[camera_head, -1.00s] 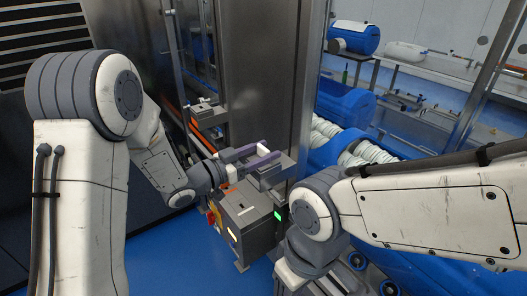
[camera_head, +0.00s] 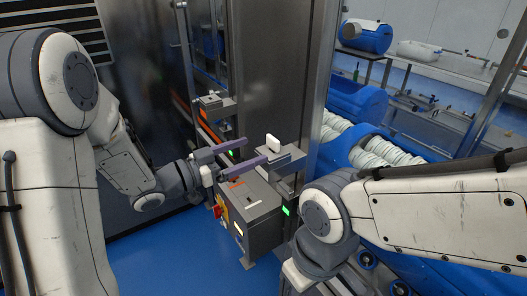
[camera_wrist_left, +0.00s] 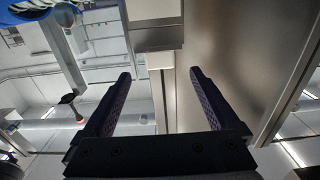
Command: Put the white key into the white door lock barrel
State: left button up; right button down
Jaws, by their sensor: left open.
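The white key (camera_head: 273,142) stands upright at the grey block (camera_head: 283,157) beside the steel pillar. I cannot tell whether it sits in a slot there, and I cannot make out a separate white lock barrel. My left gripper (camera_head: 254,152) is open, its two purple fingers spread, just left of the key and apart from it. In the left wrist view the fingers (camera_wrist_left: 160,75) are wide apart with nothing between them. My right arm comes in from the right, but its gripper does not show.
The steel pillar (camera_head: 289,80) rises behind the block. Blue tubs (camera_head: 355,103) and white coiled stacks (camera_head: 375,153) lie to the right. Blue floor is clear at the lower left.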

pick_arm(q)
jog(key=v, duration=0.2)
jog(key=shift+s+a, duration=0.2)
jog(key=shift+a, duration=0.1)
